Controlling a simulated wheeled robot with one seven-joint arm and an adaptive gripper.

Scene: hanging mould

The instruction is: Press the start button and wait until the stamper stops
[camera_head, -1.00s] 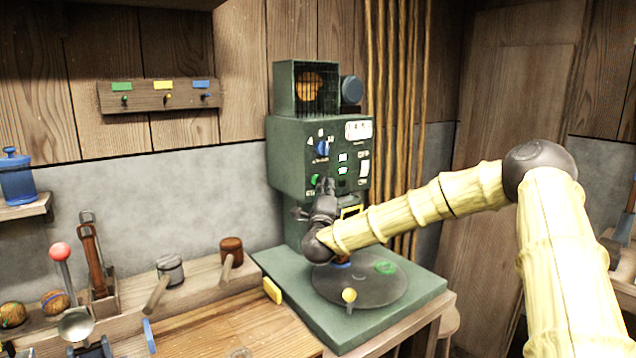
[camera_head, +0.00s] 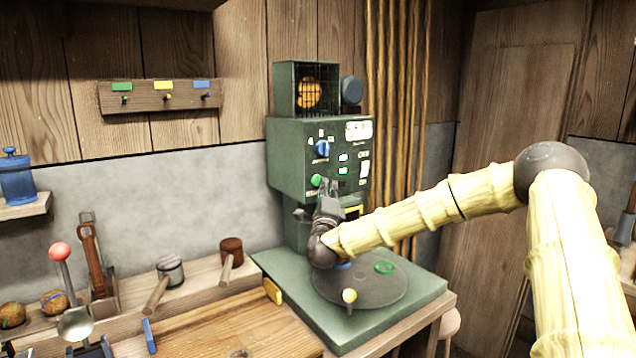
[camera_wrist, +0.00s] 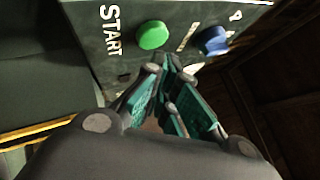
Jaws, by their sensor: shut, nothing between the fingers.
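The stamper (camera_head: 290,160) is a dark green machine with a control panel, standing on a green base. Its green start button (camera_head: 316,180) is at the lower left of the panel. In the wrist view the green button (camera_wrist: 152,36) sits beside the word START, just beyond my fingertips. My gripper (camera_head: 328,186) is shut and empty, in front of the panel and slightly right of the button. In the wrist view a small gap seems to show between my fingertips (camera_wrist: 172,62) and the button. The stamping part behind my gripper is mostly hidden.
A blue knob (camera_head: 322,149) is above the button.

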